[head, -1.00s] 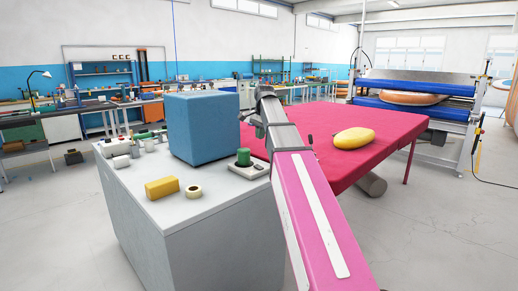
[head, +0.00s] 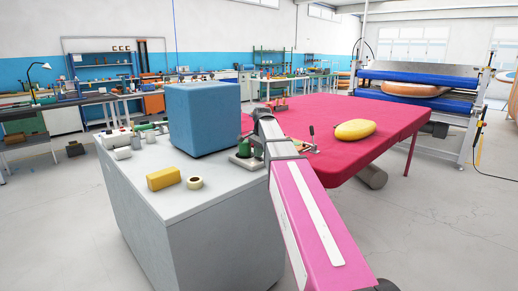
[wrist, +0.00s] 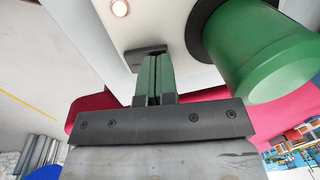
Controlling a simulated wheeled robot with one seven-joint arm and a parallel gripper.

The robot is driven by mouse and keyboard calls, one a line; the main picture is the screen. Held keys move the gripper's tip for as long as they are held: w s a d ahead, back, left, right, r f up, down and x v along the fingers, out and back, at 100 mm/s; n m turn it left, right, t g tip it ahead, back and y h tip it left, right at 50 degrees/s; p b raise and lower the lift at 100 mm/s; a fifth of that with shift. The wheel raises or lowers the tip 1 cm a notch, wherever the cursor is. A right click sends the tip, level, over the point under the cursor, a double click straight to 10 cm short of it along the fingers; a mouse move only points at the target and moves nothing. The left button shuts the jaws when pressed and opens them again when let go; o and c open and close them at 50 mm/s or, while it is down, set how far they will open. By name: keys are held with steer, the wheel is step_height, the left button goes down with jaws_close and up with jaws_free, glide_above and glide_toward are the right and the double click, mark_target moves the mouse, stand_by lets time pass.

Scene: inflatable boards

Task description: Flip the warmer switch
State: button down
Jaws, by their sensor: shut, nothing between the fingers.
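The warmer (head: 248,162) is a small pale unit on the near right edge of the grey cabinet top, partly hidden behind my arm in the head view. A green pot (head: 243,148) stands on it; the pot (wrist: 262,50) also shows large at the right of the wrist view. In the wrist view, the white warmer body (wrist: 172,22) carries a small dark switch (wrist: 146,50) and a glowing round light (wrist: 120,8). My gripper (wrist: 153,62) is shut and empty, its green fingers' tips at the switch. Whether they touch it I cannot tell.
A large blue block (head: 204,118) stands left of the warmer. A yellow block (head: 163,178) and a tape roll (head: 194,183) lie near the front of the cabinet (head: 210,210). The red table (head: 370,155) behind holds a yellow float (head: 355,130) and an upright lever (head: 312,138).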

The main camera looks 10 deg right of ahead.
stand_by(0.3)
steer(key=shift+f, duration=0.25)
steer(key=shift+s, duration=0.15)
steer(key=shift+s+d+r, duration=0.15)
steer(key=shift+s+d, duration=0.25)
steer(key=shift+s, duration=0.1)
steer(key=shift+d+r, duration=0.1)
steer(key=shift+r, duration=0.55)
step_height(320, 180, up, 13)
steer(key=s, duration=0.1)
steer(key=shift+s+d+f, duration=0.2)
steer(key=shift+s+d, duration=0.05)
steer(key=shift+d, duration=0.2)
